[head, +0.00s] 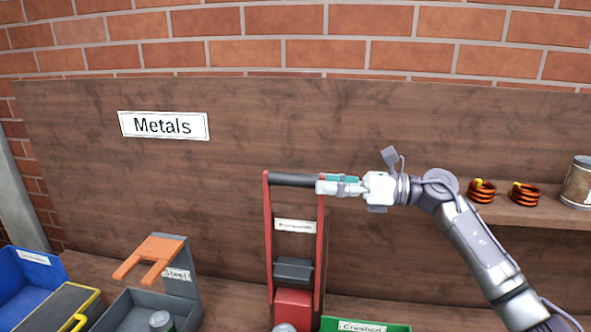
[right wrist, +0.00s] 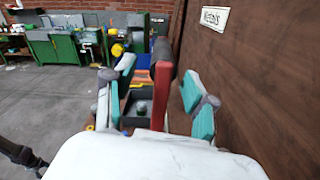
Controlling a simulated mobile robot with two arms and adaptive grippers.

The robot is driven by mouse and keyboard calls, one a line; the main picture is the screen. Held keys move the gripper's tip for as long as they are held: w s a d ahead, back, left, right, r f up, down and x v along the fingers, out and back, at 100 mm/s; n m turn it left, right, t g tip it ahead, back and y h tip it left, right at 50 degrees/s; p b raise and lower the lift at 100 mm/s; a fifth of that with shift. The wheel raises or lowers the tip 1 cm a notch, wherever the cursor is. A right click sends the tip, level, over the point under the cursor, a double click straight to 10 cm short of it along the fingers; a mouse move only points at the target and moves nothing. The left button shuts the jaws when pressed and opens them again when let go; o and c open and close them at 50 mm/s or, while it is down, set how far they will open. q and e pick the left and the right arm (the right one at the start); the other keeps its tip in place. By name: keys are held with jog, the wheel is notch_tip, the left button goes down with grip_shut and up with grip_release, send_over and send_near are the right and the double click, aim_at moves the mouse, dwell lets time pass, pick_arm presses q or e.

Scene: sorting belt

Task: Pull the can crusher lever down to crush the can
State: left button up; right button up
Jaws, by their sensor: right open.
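The can crusher (head: 293,300) stands against the wooden board, with red side arms and a black block between them. Its lever is up, with the dark handle bar (head: 290,180) level across the top. My right gripper (head: 338,183) is at the right end of this handle. In the right wrist view, the teal finger pads of my right gripper (right wrist: 150,92) are apart, with the red lever arm (right wrist: 161,95) and dark handle (right wrist: 161,52) between them. A rounded grey end (head: 285,327) shows at the crusher's base, cut off by the picture edge; I cannot tell whether it is the can. My left gripper is not seen.
A grey Steel bin (head: 128,312) with an orange piece (head: 152,257) above it and a blue bin (head: 22,285) stand at left. A green Crushed bin (head: 385,326) is right of the crusher. A shelf (head: 530,216) at right holds copper coils (head: 482,191) and a tin (head: 578,184).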

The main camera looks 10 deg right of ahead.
aim_at(296, 182)
jog(key=p+x, duration=0.2)
jog(key=x, duration=0.4)
jog(key=shift+w, duration=0.15)
jog(key=shift+w+a+p, duration=0.1)
jog(key=shift+a+p, duration=0.2)
jog(key=shift+a, duration=0.05)
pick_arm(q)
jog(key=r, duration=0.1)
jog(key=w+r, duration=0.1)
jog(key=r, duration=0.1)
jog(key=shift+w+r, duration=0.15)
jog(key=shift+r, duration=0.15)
pick_arm(e)
jog(key=shift+f, duration=0.1)
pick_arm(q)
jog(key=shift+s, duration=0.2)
pick_arm(e)
grip_shut()
